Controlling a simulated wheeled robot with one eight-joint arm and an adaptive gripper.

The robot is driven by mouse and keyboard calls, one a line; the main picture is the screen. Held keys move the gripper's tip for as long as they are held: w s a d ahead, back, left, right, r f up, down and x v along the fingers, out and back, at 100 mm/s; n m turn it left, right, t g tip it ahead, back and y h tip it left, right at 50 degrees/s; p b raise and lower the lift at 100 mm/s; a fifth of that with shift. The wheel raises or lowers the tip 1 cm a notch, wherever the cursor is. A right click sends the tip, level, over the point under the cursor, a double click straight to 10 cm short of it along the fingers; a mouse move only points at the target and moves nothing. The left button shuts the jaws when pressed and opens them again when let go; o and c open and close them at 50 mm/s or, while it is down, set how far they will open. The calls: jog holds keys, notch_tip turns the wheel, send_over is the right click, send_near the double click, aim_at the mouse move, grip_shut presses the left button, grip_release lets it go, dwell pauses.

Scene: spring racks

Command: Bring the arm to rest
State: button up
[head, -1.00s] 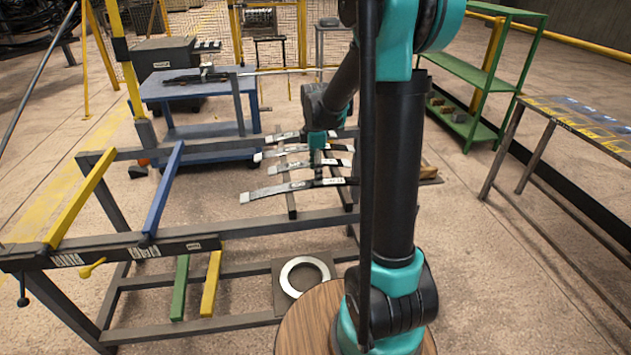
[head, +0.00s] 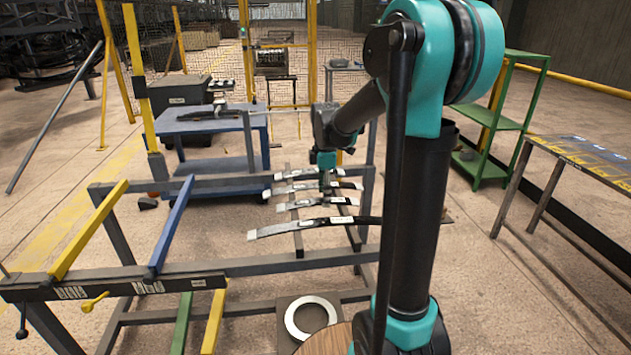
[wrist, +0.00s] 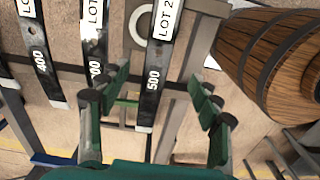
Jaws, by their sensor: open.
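My gripper (head: 326,183) hangs pointing down over the leaf springs on the rack, at the end of my bent arm. In the wrist view its fingers (wrist: 160,80) are spread apart with nothing held between them. A dark leaf spring marked 500 (wrist: 153,85) shows below, in the gap between the fingers. In the head view the nearest leaf spring (head: 285,228) lies across the rack bars, with several others behind it. Whether the fingertips touch a spring cannot be told.
The dark metal rack (head: 240,265) carries yellow (head: 90,230) and blue (head: 172,225) bars at left. A blue table (head: 210,122) stands behind it, and green shelves (head: 495,125) at back right. Another table (head: 580,150) stands at right. Open floor lies between rack and right table.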

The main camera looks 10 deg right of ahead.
jog(key=s+d+f+m+t, duration=0.2)
jog(key=s+f+m, duration=0.3)
jog(key=s+m, duration=0.4)
jog(key=s+d+f+m+t, duration=0.2)
jog(key=s+f+m, duration=0.2)
jog(key=s+m, duration=0.4)
jog(key=s, duration=0.4)
jog(key=shift+s+f+m, duration=0.35)
jog(key=shift+s+m, duration=0.05)
